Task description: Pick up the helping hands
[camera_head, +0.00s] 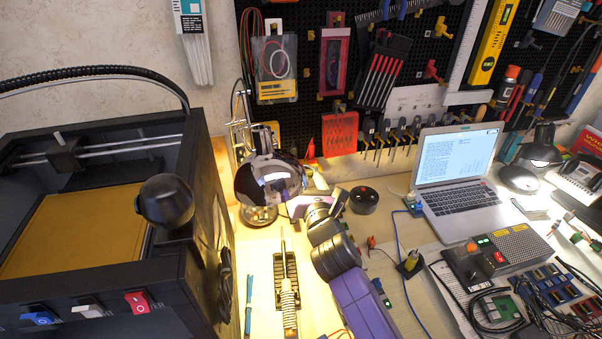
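I cannot pick out the helping hands with certainty. A small cluster of thin parts with green and orange ends (575,229) at the right edge may be part of it, but it is too small to tell. My purple and dark grey arm reaches up from the bottom middle over the bench. Its far end, where my gripper (300,206) seems to be, is beside the shiny desk lamp. The fingers are not clear, so I cannot tell whether they are open or shut. I see nothing held.
A black 3D printer (205,215) fills the left. The desk lamp (270,180) stands beside it. A soldering iron on its stand (288,295) lies left of my arm. A laptop (458,185), a power supply (490,255) and cables crowd the right. Tools hang on the pegboard (296,125).

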